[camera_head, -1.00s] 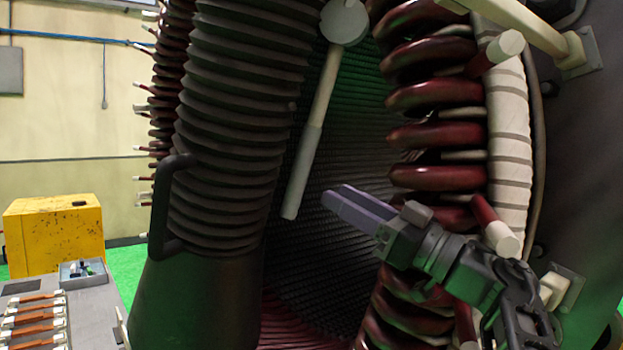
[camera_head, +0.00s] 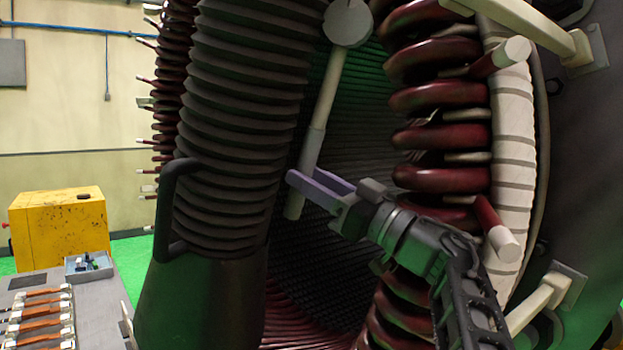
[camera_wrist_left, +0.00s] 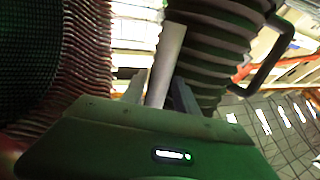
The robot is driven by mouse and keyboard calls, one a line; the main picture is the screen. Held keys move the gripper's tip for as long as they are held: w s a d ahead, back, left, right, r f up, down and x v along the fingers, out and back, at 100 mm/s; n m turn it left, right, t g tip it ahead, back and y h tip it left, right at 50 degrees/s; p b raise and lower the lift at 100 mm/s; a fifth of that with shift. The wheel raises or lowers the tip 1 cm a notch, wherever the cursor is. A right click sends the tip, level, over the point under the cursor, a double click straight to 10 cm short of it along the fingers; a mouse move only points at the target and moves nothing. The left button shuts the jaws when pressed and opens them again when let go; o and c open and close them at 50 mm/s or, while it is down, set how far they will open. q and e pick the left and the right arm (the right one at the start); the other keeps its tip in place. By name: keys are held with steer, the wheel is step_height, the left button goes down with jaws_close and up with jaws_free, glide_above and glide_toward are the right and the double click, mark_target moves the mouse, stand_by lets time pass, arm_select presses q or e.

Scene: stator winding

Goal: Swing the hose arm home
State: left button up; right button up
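A thick dark ribbed hose (camera_head: 240,110) ends in a flared dark hood (camera_head: 205,300) with a black loop handle (camera_head: 170,205) on its left. A pale rod (camera_head: 325,95) hangs from a round pivot (camera_head: 347,22) just right of the hose; I cannot tell whether it is joined to the hose. My left gripper (camera_head: 312,188) is at the rod's lower part, fingers apart. In the left wrist view, the rod (camera_wrist_left: 167,60) stands between the two fingertips (camera_wrist_left: 158,92); no firm grip on it shows. The ribbed hose and loop handle show behind it. My right gripper is not in view.
Red coil ends (camera_head: 435,135) and a pale wrapped ring (camera_head: 514,150) stand close right of the rod, around the dark stator bore (camera_head: 345,200). A yellow cabinet (camera_head: 60,230) and a grey bench (camera_head: 100,290) are at the left.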

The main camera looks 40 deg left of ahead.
arm_select(q)
steer(key=shift+c, duration=0.4)
jaws_close()
stand_by(0.9)
